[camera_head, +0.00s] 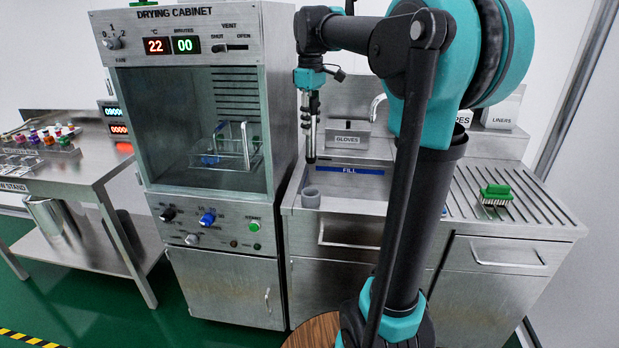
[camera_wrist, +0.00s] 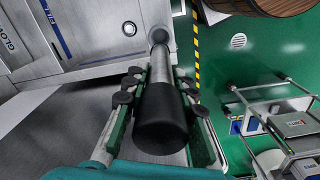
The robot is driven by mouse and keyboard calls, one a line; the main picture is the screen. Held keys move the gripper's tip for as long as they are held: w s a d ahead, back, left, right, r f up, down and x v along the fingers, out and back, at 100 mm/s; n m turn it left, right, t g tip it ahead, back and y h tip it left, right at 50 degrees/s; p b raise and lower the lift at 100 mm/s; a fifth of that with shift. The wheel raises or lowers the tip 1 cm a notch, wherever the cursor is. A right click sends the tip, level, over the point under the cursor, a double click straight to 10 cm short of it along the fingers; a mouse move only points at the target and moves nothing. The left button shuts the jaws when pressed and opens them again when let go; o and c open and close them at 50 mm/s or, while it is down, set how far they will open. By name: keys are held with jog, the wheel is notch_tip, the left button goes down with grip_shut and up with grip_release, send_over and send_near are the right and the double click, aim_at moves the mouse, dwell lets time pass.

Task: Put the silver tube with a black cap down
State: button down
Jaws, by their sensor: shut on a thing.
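The silver tube (camera_head: 312,134) hangs upright from my gripper (camera_head: 312,104) in the head view, over the left front of the sink counter. In the wrist view its black cap (camera_wrist: 161,115) is nearest the camera and its silver body (camera_wrist: 161,66) runs away from me. The padded fingers of my gripper (camera_wrist: 157,92) close on it from both sides.
The drying cabinet (camera_head: 276,95) stands close on the left. Behind are the sink with its FILL strip (camera_head: 350,170) and a gloves box (camera_head: 348,135). A green brush (camera_head: 496,192) lies on the ribbed drainboard (camera_head: 535,207) at right. A steel table (camera_head: 75,165) is far left.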

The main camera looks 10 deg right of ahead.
notch_tip(320, 180, down, 15)
jog(key=shift+r, duration=0.2)
dwell(0.3)
jog(key=shift+f, duration=0.2)
jog(key=c, duration=1.3)
grip_release()
jog(key=shift+o, duration=0.2)
jog(key=shift+r, duration=0.15)
notch_tip(320, 180, up, 12)
jog(key=shift+r, duration=0.1)
